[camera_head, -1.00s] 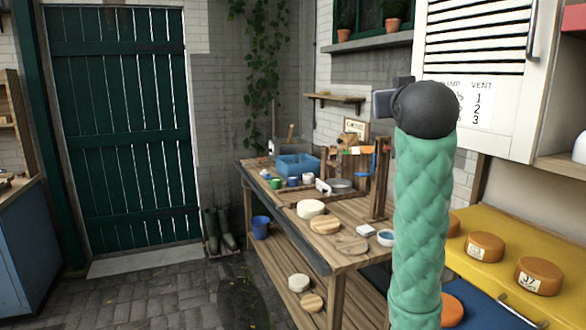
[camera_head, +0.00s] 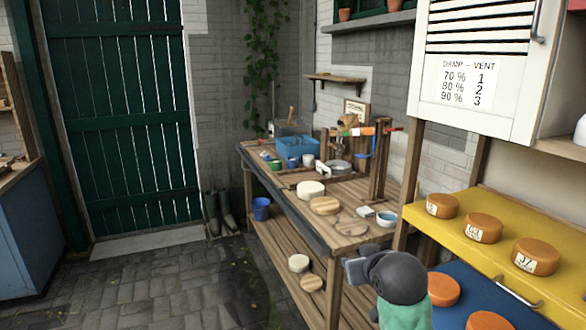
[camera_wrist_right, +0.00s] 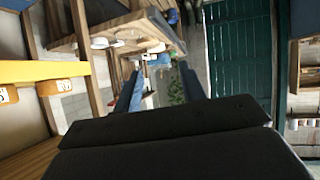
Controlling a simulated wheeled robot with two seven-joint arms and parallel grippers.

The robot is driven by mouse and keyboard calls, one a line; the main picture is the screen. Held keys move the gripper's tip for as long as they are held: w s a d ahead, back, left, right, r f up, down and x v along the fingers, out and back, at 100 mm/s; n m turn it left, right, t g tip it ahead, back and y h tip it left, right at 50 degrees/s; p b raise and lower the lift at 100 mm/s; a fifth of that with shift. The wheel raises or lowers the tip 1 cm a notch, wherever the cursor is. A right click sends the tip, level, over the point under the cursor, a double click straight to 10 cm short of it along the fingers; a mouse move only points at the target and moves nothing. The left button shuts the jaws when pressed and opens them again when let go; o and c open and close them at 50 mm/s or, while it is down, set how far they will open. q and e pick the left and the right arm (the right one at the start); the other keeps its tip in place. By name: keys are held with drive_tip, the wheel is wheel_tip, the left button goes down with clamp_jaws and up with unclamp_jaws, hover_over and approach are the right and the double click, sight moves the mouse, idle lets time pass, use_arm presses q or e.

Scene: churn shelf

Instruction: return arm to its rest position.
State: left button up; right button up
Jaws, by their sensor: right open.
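My right arm (camera_head: 400,285) shows at the bottom right of the head view as a green padded sleeve with a dark grey rounded joint. Its gripper fingers are not clear in that view. In the right wrist view my right gripper (camera_wrist_right: 160,75) has its two dark fingers apart, with nothing held between them. Only distant background shows through the gap. My left arm and left gripper are in neither view.
A wooden bench (camera_head: 310,250) holds cheeses, cups and a blue tub (camera_head: 297,147). A yellow shelf (camera_head: 490,262) with orange cheeses and a white cabinet (camera_head: 475,115) are at right, close to my arm. The paved floor (camera_head: 180,280) before the green door (camera_head: 125,110) is clear.

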drive_tip(key=s+f+g, duration=0.2)
drive_tip(key=s+f, duration=0.2)
drive_tip(key=f, duration=0.4)
drive_tip(key=s+f+g, duration=0.1)
drive_tip(key=s+f, duration=0.4)
drive_tip(key=f, duration=0.2)
drive_tip(key=s+a+f+g, duration=0.1)
drive_tip(key=s+f+g, duration=0.5)
drive_tip(key=s+f, duration=1.7)
drive_tip(key=s, duration=0.4)
drive_tip(key=shift+s+f+g, duration=0.15)
drive_tip(key=shift+g, duration=0.25)
